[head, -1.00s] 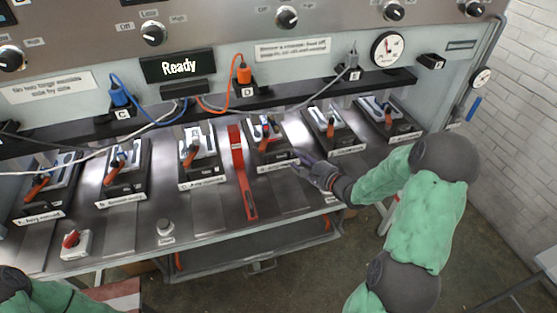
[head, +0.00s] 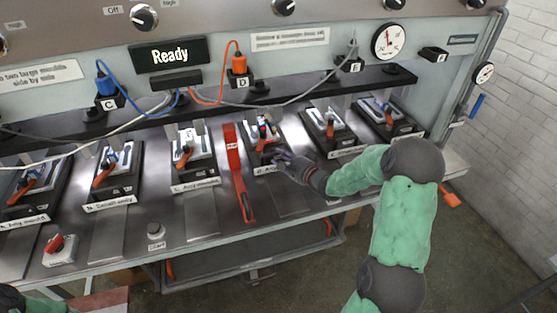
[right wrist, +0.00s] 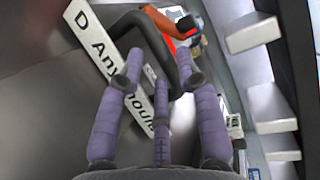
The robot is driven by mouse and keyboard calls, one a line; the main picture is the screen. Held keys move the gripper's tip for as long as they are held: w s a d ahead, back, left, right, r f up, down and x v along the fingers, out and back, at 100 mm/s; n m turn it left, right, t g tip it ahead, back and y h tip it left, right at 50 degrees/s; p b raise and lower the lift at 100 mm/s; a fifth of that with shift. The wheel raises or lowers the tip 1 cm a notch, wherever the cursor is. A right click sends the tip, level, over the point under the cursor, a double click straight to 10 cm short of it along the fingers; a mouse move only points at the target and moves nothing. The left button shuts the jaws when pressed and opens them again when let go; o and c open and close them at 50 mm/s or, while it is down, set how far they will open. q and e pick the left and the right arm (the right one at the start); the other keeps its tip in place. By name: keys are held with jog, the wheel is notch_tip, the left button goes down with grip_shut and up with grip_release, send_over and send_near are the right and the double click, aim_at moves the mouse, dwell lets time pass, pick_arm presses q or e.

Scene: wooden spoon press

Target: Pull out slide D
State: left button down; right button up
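Slide D (head: 263,146) is a black plate with a metal mould and an orange lever, in the press bench's row just right of the red upright bar. In the right wrist view its white label (right wrist: 92,42) reads "D Any mould". Its black looped handle (right wrist: 137,20) shows there beside the label. My right gripper (head: 284,158) is at the front edge of slide D. In the right wrist view its purple fingers (right wrist: 158,66) are spread apart around the end of the handle, not visibly closed on it. My left gripper is out of view.
Slide C (head: 193,160) is on the left beyond the red bar (head: 238,175); slide E (head: 330,132) is on the right. Cables run to plugs above the slides. A red knob (head: 57,244) sits at the front left. Open floor lies before the bench.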

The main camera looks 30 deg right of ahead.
jog(key=shift+x, duration=0.85)
grip_shut()
